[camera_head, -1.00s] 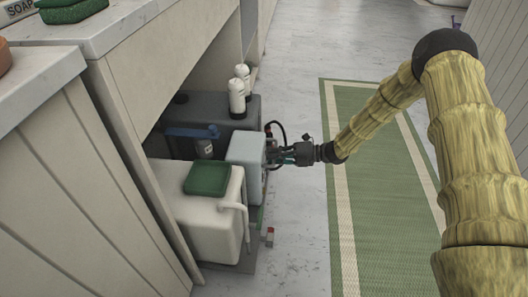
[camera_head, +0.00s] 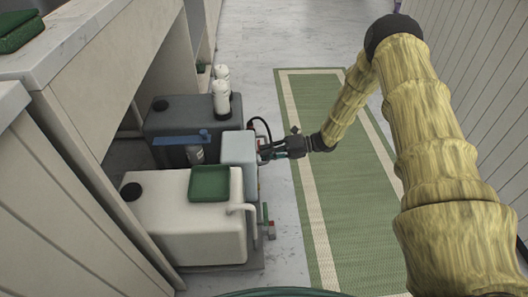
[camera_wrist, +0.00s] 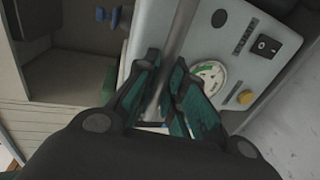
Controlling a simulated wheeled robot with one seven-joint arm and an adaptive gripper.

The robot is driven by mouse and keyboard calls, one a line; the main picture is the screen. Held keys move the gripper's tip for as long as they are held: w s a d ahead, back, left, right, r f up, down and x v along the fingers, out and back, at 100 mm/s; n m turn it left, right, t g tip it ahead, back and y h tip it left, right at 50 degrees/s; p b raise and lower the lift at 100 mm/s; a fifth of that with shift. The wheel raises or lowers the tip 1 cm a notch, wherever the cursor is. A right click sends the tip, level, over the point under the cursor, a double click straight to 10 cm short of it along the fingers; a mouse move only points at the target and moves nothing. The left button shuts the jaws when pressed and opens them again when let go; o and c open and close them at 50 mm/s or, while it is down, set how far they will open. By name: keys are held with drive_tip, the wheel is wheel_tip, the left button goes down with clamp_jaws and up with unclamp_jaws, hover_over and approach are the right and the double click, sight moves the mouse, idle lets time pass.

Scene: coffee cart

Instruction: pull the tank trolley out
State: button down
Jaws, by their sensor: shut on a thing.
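The tank trolley (camera_head: 256,262) stands low on the floor, mostly out from under the counter on the left. It carries a white tank (camera_head: 190,222) with a green lid-like tray (camera_head: 209,183), a dark grey tank (camera_head: 165,122) and a pale blue-grey box (camera_head: 239,148). My gripper (camera_head: 268,152) is at the right side of the box. In the wrist view my gripper (camera_wrist: 165,95) is shut around a grey bar, the trolley handle (camera_wrist: 177,40), in front of the box panel with its gauge and switch. The trolley's wheels are hidden.
A green mat (camera_head: 330,170) with pale stripes lies on the floor right of the trolley. The counter (camera_head: 75,55) stands over the left side. White panelled wall (camera_head: 490,100) bounds the right. Two white bottles (camera_head: 221,98) stand on the dark tank.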

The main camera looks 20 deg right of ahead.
drive_tip(key=c, duration=1.5)
unclamp_jaws()
drive_tip(key=v, duration=1.2)
drive_tip(key=shift+s+f, duration=0.1)
drive_tip(key=shift+s, duration=0.05)
